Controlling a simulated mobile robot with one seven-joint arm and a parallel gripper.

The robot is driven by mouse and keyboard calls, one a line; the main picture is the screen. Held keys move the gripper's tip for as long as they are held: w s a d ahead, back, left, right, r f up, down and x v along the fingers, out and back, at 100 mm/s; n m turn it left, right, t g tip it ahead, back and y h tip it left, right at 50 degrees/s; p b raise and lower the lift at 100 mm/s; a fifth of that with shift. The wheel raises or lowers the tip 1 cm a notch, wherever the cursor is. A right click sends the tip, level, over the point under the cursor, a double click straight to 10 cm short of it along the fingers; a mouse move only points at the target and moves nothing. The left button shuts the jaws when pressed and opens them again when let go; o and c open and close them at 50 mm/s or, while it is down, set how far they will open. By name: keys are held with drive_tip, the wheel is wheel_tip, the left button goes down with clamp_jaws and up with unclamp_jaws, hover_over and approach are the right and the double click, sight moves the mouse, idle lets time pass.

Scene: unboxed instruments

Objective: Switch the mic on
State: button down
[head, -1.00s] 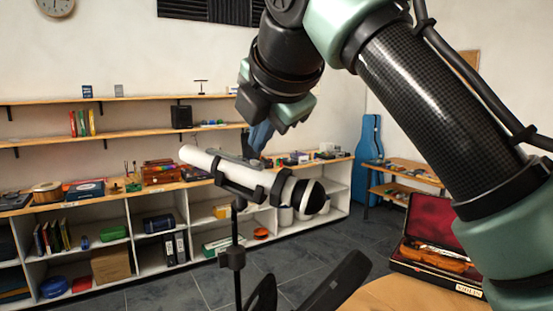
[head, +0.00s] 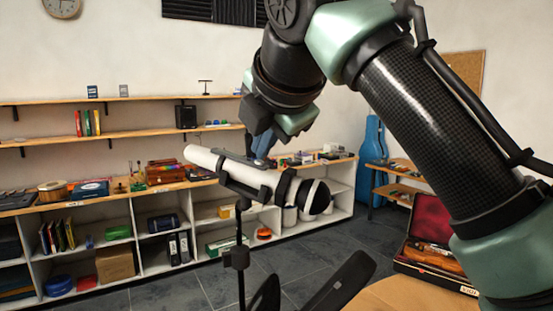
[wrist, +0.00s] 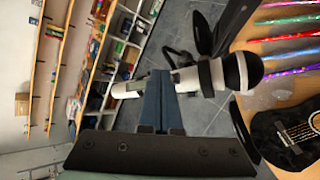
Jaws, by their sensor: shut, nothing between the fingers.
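The mic (head: 206,157) is a white tube with a black and white head, held tilted in a black clip on a stand (head: 238,257). Its head points to the lower right. A dark strip lies along its upper side; I cannot make out the switch's position. My gripper (head: 259,156) is above the mic, its blue fingers shut and empty, pointing down at the body. In the wrist view the closed fingertips (wrist: 160,73) overlap the middle of the mic (wrist: 128,89) and hide part of it. I cannot tell whether they touch it.
A long white shelf unit (head: 208,207) with books and boxes runs along the wall behind. A dark guitar (wrist: 290,130) and coloured strips show in the wrist view. A blue case (head: 374,150) stands behind.

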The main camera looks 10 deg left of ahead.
drive_tip(key=shift+d+r+p, duration=0.1)
drive_tip(key=shift+r+p, duration=0.45)
drive_tip(key=shift+p, duration=0.3)
drive_tip(key=r+p, duration=0.2)
drive_tip(key=d+r+p, duration=0.1)
drive_tip(key=r+p, duration=0.2)
drive_tip(key=p, duration=0.1)
drive_tip(key=shift+s+d+r, duration=0.1)
drive_tip(key=shift+d+r, duration=0.15)
drive_tip(key=shift+r, duration=0.15)
